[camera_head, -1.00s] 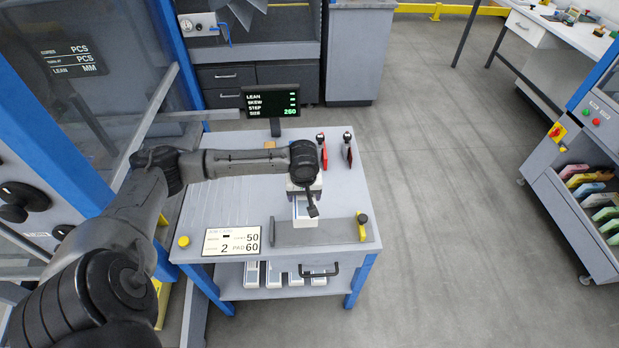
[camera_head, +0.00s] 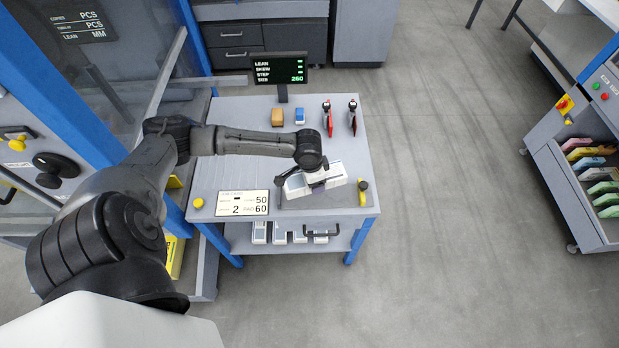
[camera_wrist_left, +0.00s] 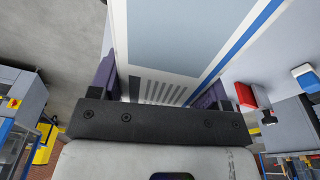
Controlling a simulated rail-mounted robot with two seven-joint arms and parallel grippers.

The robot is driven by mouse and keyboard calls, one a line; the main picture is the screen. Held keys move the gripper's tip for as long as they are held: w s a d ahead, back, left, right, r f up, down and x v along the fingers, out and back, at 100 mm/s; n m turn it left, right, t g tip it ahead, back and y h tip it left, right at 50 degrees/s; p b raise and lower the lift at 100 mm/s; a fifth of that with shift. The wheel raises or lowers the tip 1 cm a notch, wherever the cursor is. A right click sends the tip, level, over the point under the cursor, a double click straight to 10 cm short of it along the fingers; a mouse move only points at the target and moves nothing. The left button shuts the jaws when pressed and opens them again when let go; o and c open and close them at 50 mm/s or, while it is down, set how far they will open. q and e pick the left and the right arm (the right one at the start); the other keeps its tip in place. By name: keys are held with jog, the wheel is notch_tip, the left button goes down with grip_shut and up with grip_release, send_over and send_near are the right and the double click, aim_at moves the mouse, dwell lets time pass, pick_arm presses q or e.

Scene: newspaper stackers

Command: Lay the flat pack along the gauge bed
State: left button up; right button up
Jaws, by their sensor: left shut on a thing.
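The flat pack (camera_head: 336,176) is a long white box, with a pale grey-blue face and a blue stripe in the left wrist view (camera_wrist_left: 175,35). My left gripper (camera_head: 314,179) is shut on its middle, with dark purple finger pads either side in the left wrist view (camera_wrist_left: 160,90). The pack lies crosswise over the gauge bed (camera_head: 300,203), a grey plate at the table's front right, its right end angled slightly away from me. I cannot tell whether it touches the bed. The gripper hides its middle. My right gripper is not in view.
A display (camera_head: 279,69), orange block (camera_head: 277,117), blue block (camera_head: 299,116) and red-handled tools (camera_head: 328,118) are at the back.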

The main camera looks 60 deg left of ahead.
pick_arm(q)
jog(key=m, duration=0.3)
jog(key=shift+w+r, duration=0.1)
jog(key=shift+w, duration=0.1)
dwell(0.3)
jog(key=shift+r+p, duration=0.15)
jog(key=shift+p, duration=0.45)
notch_tip(320, 180, down, 5)
jog(key=shift+f+b, duration=0.15)
jog(key=shift+b, duration=0.65)
jog(key=shift+f+b, duration=0.4)
jog(key=shift+f, duration=1)
